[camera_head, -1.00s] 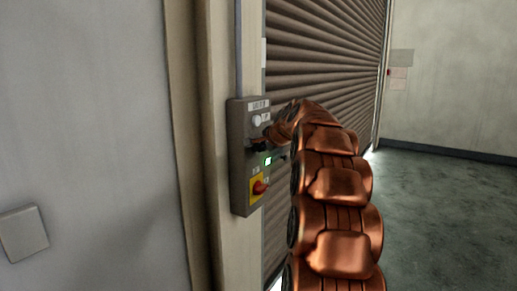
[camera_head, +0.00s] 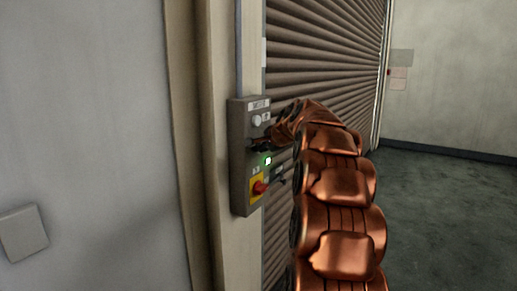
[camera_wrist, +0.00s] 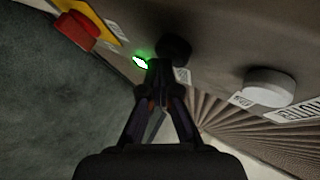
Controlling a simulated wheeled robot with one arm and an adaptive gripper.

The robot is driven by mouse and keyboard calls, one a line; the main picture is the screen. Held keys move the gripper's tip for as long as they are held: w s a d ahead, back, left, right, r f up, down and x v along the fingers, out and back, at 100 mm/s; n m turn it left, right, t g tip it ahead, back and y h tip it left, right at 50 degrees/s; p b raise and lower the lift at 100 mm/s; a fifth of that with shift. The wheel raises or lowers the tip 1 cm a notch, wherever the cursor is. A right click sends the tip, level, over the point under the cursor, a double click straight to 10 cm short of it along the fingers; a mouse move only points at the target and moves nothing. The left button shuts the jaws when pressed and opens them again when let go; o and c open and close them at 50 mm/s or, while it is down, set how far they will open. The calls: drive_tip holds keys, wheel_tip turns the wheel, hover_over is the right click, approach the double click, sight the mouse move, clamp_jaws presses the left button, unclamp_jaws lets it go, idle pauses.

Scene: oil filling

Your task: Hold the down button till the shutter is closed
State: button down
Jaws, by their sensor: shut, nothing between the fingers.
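The grey control box (camera_head: 240,165) is on the door post left of the shutter. It has a white upper button (camera_head: 257,120), also in the wrist view (camera_wrist: 268,86), and a black lower button (camera_wrist: 174,46). My gripper (camera_wrist: 158,66) is shut and empty, its tips at the black button and partly overlapping it; I cannot tell whether they press it. In the head view my gripper (camera_head: 263,146) is small and dark against the box. The brown slatted shutter (camera_head: 320,50) spans the doorway, with no bright gap showing at its visible foot.
A green light (camera_head: 268,160) is lit below the buttons. A red knob on a yellow plate (camera_head: 260,187) is lower on the box. A grey wall plate (camera_head: 23,233) is at left. The floor (camera_head: 440,200) at right is clear.

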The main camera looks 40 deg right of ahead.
drive_tip(key=shift+s+d, duration=0.2)
drive_tip(key=shift+s, duration=0.45)
drive_tip(key=s, duration=0.2)
drive_tip(key=s+d+b, duration=0.1)
drive_tip(key=s, duration=0.1)
drive_tip(key=shift+s+d, duration=0.2)
drive_tip(key=shift+s, duration=0.2)
idle(0.5)
